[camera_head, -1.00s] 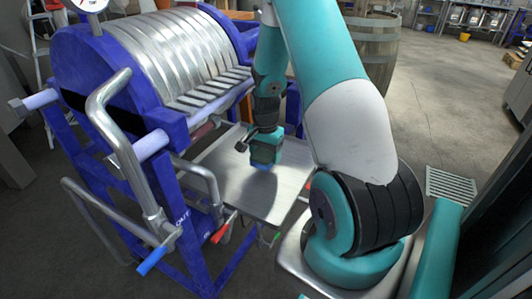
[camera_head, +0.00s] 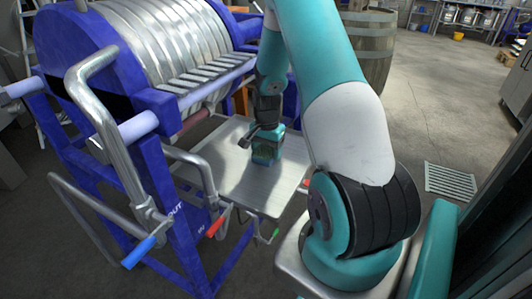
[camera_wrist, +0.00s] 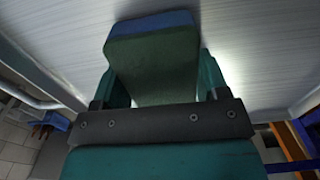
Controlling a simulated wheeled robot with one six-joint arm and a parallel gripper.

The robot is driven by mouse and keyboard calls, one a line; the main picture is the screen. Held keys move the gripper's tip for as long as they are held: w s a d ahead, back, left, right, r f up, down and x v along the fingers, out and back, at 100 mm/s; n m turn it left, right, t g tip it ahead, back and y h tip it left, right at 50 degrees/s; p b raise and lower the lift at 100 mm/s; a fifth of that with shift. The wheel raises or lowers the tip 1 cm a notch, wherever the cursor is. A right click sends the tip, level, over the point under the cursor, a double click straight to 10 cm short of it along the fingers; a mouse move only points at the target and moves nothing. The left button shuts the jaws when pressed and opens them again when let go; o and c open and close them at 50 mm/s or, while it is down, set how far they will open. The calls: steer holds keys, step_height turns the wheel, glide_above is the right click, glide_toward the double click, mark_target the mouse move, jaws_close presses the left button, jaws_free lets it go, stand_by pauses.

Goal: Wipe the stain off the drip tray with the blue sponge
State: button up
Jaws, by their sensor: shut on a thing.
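The drip tray (camera_head: 233,187) is a flat brushed-metal sheet beside the blue-framed press. Its pale streaked surface also fills the top of the wrist view (camera_wrist: 55,50). My gripper (camera_head: 267,152) is over the middle of the tray, pointing down. It is shut on the blue sponge, which shows in the wrist view as a block with a blue end (camera_wrist: 150,23) and a dark green side between the two teal fingers. The sponge is at or just above the tray; I cannot tell if it touches. I make out no clear stain; the arm, gripper and sponge hide part of the tray.
The press (camera_head: 165,50) with its metal plates, blue frame and bent pipes stands along the tray's left and far side. Handles with red (camera_head: 215,226) and blue ends are near the tray's left edge. A wooden barrel (camera_head: 366,55) stands behind. Floor at right is open around a grate (camera_head: 450,182).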

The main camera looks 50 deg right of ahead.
mark_target(263, 155)
steer(key=shift+s+a+p, duration=0.2)
steer(key=shift+s+a, duration=0.05)
steer(key=shift+a, duration=0.5)
steer(key=shift+s+a+p, duration=0.15)
steer(key=shift+s+a, duration=0.05)
steer(key=shift+a, duration=0.5)
step_height(263, 155, up, 8)
steer(key=p, duration=0.6)
steer(key=shift+a+r+p, duration=0.1)
steer(key=shift+p, duration=0.3)
